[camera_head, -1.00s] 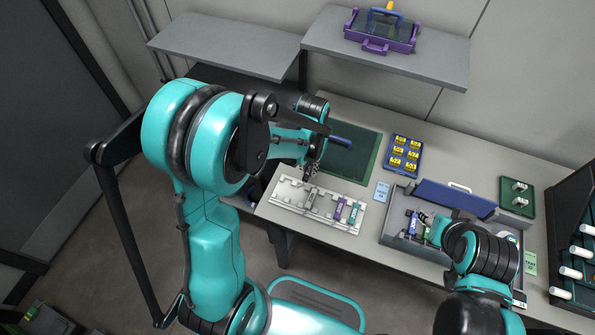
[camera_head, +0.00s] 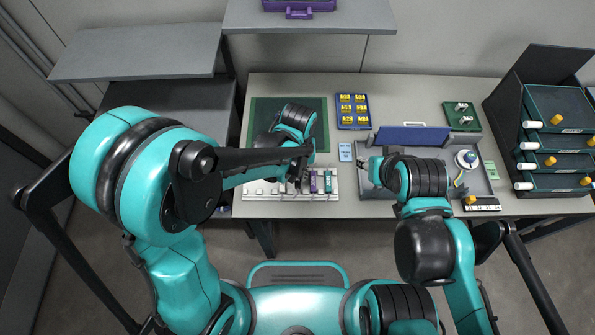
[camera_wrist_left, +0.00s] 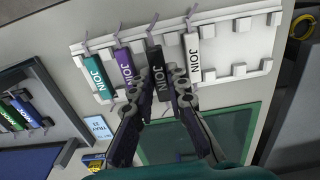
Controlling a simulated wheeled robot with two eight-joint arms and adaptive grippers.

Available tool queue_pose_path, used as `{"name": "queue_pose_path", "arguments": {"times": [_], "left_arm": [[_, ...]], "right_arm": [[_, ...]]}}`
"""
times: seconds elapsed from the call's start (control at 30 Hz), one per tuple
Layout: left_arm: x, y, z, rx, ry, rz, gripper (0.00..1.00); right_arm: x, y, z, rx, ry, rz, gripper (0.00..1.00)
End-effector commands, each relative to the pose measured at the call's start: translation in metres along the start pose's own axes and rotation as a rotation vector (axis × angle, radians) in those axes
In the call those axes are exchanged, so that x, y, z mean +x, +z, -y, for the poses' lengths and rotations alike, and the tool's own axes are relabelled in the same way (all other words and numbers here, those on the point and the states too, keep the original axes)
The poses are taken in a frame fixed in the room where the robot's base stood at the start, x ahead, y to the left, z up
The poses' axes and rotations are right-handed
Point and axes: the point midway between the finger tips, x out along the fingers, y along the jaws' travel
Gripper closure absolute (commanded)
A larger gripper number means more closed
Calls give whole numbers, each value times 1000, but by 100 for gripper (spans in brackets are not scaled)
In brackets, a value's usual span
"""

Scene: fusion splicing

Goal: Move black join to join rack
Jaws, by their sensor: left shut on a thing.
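The white join rack (camera_head: 262,194) lies along the table's front edge, left of centre; it also shows in the left wrist view (camera_wrist_left: 263,22). The black join (camera_wrist_left: 158,72) is at the rack between a purple join (camera_wrist_left: 127,68) and a white join (camera_wrist_left: 193,55). A teal join (camera_wrist_left: 95,75) is beside the purple one. My left gripper (camera_wrist_left: 160,88) is shut on the black join; in the head view (camera_head: 300,184) it is over the rack, where the arm hides the join. My right gripper (camera_head: 366,164) is at the grey tray's left side, with unclear fingers.
The grey tray (camera_head: 378,190) has a blue lid or panel (camera_head: 412,136) behind it. In the wrist view it holds green and blue joins (camera_wrist_left: 22,112). A green mat (camera_head: 262,110), a blue case with yellow items (camera_head: 353,124) and drawers (camera_head: 555,105) stand around.

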Motion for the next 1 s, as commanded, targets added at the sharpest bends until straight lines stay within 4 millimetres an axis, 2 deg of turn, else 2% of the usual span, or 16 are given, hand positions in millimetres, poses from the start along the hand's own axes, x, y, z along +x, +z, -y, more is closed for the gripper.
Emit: {"name": "queue_pose_path", "arguments": {"times": [0.03, 0.2, 0.67, 1.0], "left_arm": [[8, 0, 0, 0, 0, 0, 100], [17, 0, 0, 0, 0, 0, 100], [18, 0, 0, 0, 0, 0, 100], [26, 0, 0, 0, 0, 0, 100]], "right_arm": [[5, 4, 0, 0, 0, 0, 61], [11, 8, 0, 0, 0, 0, 61], [13, 9, 0, 0, 0, 0, 61], [19, 14, 0, 0, 0, 0, 61]]}}
